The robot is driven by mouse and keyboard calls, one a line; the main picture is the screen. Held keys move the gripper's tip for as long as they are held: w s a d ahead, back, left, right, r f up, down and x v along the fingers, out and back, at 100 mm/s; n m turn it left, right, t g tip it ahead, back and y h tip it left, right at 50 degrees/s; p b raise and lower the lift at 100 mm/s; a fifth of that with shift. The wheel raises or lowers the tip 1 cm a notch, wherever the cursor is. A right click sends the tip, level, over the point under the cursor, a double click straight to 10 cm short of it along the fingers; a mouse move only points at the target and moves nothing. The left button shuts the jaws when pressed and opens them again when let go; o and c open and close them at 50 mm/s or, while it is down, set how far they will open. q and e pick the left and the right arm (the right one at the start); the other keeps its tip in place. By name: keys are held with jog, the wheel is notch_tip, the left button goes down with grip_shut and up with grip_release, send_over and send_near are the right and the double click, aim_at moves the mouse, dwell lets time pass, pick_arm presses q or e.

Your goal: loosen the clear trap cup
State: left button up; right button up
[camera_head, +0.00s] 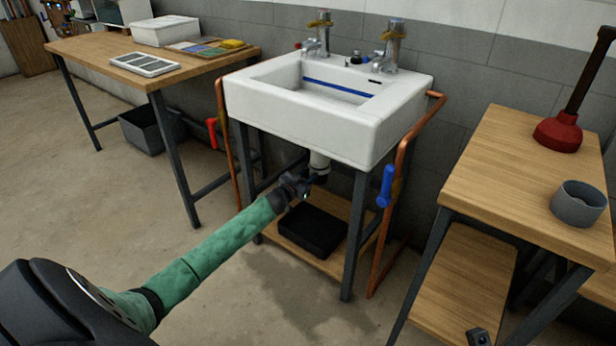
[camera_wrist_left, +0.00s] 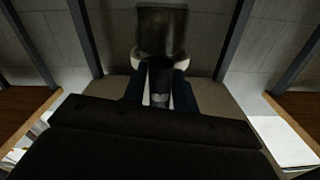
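A white drain pipe (camera_head: 320,161) hangs under the white sink (camera_head: 365,123). A dark, see-through shape that looks like the clear trap cup (camera_head: 321,177) is just below it, partly hidden by my left gripper (camera_head: 304,184). In the left wrist view, a dark see-through block, seemingly the cup (camera_wrist_left: 162,30), lies ahead of the left gripper (camera_wrist_left: 159,88). Pale parts show at both dark fingertips, and a grey piece shows between the fingers. The frames do not settle whether the fingers touch the cup or pipe.
A black tray (camera_head: 311,231) sits on the shelf below the sink. Copper pipes with a red handle (camera_head: 211,132) and a blue handle (camera_head: 386,186) flank the stand's legs. Wooden benches stand left (camera_head: 98,47) and right (camera_head: 500,190). Floor in front is clear.

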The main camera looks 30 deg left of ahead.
pick_arm(q)
grip_shut()
